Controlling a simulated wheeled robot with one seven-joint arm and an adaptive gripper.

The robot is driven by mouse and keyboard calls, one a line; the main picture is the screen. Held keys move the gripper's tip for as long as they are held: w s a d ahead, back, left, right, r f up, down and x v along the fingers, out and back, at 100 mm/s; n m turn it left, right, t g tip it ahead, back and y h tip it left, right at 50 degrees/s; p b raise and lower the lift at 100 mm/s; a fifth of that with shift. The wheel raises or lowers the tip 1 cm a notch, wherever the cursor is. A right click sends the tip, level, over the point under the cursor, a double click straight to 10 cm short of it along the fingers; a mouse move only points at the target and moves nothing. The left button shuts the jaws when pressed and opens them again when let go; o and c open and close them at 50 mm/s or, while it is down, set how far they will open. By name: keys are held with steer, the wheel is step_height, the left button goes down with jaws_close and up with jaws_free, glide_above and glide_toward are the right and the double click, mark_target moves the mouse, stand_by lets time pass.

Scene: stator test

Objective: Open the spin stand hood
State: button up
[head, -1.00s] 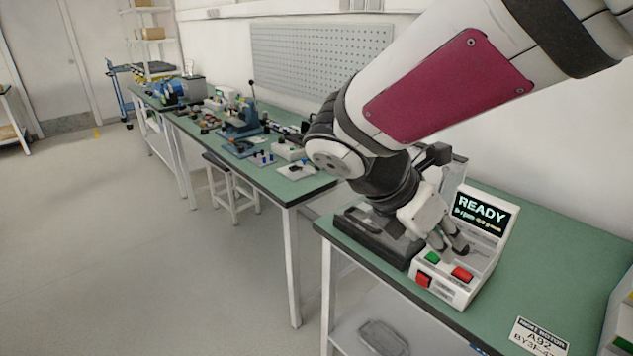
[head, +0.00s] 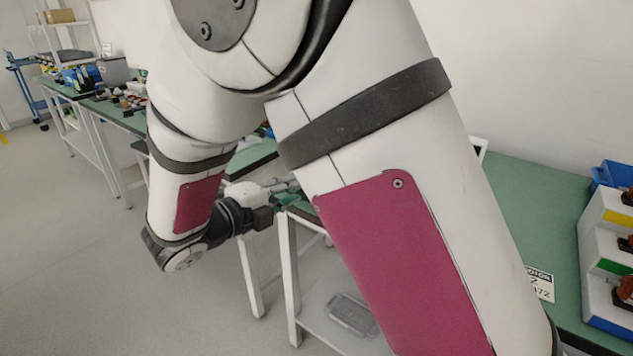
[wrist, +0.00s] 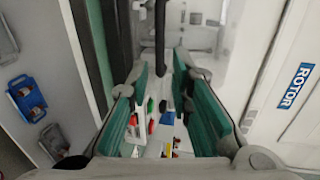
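My gripper (head: 290,192) is at the left end of the near green table in the head view. Its two teal-padded fingers stand apart in the wrist view (wrist: 162,75), so it is open. A dark upright bar (wrist: 160,28) shows beyond and between the fingertips; I cannot tell whether it belongs to the spin stand hood. No contact between fingers and bar is clear. The spin stand and its hood are hidden behind my arm in the head view, so the hood's position cannot be told.
A white panel with a blue ROTOR label (wrist: 296,85) is at the wrist view's right. The near green table (head: 540,215) holds a white sign (head: 540,284) and a tiered rack (head: 612,255) at right. Open floor (head: 70,250) lies left.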

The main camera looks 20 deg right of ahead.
steer(key=b+x, duration=0.2)
steer(key=x, duration=0.8)
steer(key=shift+d, duration=0.15)
jaws_close()
